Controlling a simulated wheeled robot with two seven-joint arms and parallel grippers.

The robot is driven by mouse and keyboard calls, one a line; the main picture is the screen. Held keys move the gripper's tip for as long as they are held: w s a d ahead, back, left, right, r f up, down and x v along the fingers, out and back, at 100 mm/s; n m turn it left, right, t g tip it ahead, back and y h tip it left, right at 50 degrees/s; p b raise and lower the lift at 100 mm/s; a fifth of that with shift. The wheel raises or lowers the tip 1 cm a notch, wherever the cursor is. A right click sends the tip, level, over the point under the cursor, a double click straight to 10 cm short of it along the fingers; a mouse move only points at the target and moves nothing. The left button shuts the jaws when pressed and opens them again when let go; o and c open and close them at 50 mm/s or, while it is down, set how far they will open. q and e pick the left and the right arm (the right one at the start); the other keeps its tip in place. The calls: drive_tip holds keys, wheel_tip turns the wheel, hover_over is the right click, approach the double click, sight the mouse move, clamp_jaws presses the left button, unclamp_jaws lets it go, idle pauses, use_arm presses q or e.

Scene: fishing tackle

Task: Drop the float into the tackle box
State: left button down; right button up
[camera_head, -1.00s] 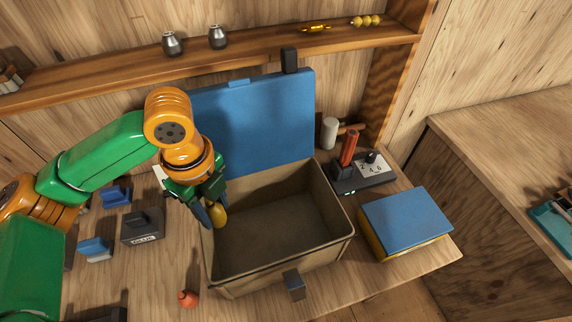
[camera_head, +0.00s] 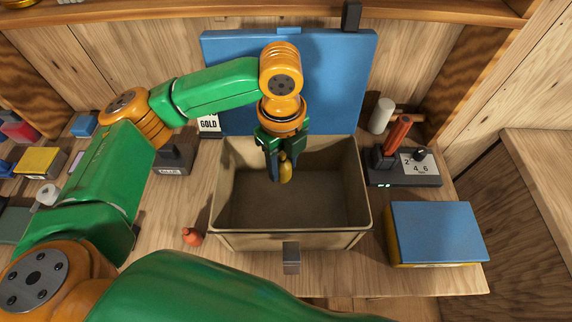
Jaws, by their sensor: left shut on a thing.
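The tackle box (camera_head: 291,240) stands open on the bench, a tan box with its blue lid (camera_head: 340,75) raised at the back. Its inside looks empty. My left gripper (camera_head: 281,172) points down over the back middle of the box opening. It is shut on the yellow float (camera_head: 286,171), which hangs between the dark fingers above the box floor. The fingers hide part of the float. My right gripper is not in view, though a green arm link crosses the bottom of the picture.
A blue-topped yellow box (camera_head: 437,232) and a dark device with a red handle (camera_head: 399,137) stand to the right. A dark latch (camera_head: 291,258) sticks out at the box front.

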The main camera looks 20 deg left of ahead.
use_arm(q)
drive_tip(key=shift+r, duration=0.15)
drive_tip(key=shift+c, duration=1.8)
unclamp_jaws()
drive_tip(key=shift+s+a, duration=0.15)
drive_tip(key=shift+a, duration=0.1)
drive_tip(key=shift+d, duration=0.1)
drive_tip(key=shift+r, duration=0.2)
wheel_tip(320, 180, up, 7)
drive_tip(key=shift+f, duration=0.15)
